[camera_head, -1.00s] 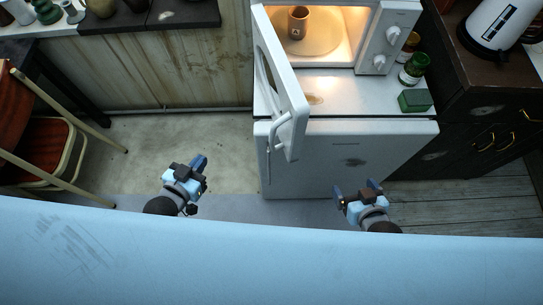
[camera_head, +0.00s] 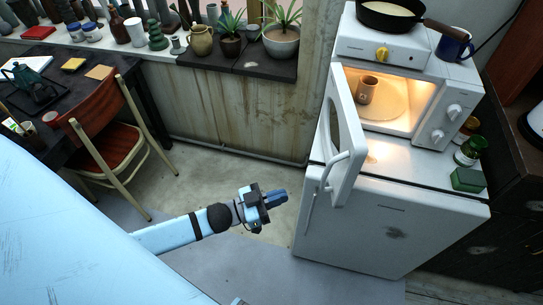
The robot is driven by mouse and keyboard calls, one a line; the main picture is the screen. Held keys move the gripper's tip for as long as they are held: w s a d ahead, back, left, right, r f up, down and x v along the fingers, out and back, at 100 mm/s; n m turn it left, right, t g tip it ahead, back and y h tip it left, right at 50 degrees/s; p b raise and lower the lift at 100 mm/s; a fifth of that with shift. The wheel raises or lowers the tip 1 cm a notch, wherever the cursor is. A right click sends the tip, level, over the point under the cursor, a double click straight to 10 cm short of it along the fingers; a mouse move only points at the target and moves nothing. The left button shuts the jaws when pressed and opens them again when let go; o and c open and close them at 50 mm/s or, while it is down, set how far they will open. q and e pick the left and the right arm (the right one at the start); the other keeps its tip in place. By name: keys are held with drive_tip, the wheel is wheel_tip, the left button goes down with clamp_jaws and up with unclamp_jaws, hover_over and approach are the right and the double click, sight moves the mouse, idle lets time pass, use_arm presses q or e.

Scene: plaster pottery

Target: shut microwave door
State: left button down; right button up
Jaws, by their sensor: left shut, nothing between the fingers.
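The white microwave (camera_head: 447,100) stands on a low white cabinet, lit inside. Its door (camera_head: 346,130) is open and swung out toward me on the left, with a white handle (camera_head: 333,172) on its outer face. A brown cup (camera_head: 368,89) stands on the glass turntable (camera_head: 395,105) inside. My left gripper (camera_head: 280,198) is shut and empty, to the left of and below the door handle, apart from it. My right gripper is not in the view.
The white cabinet (camera_head: 390,225) fills the space below the microwave. Green-lidded jars (camera_head: 469,151) and a green box (camera_head: 467,180) sit right of the door. A black pan (camera_head: 390,14) stands above the microwave. A red chair (camera_head: 105,150) is at left. The floor between is clear.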

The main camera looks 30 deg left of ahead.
use_arm(q)
drive_tip(key=p+x, duration=0.1)
drive_tip(key=x, duration=0.8)
drive_tip(key=shift+p, duration=0.35)
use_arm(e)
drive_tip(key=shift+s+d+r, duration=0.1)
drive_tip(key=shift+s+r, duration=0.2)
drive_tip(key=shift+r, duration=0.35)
use_arm(q)
drive_tip(key=shift+d, duration=0.1)
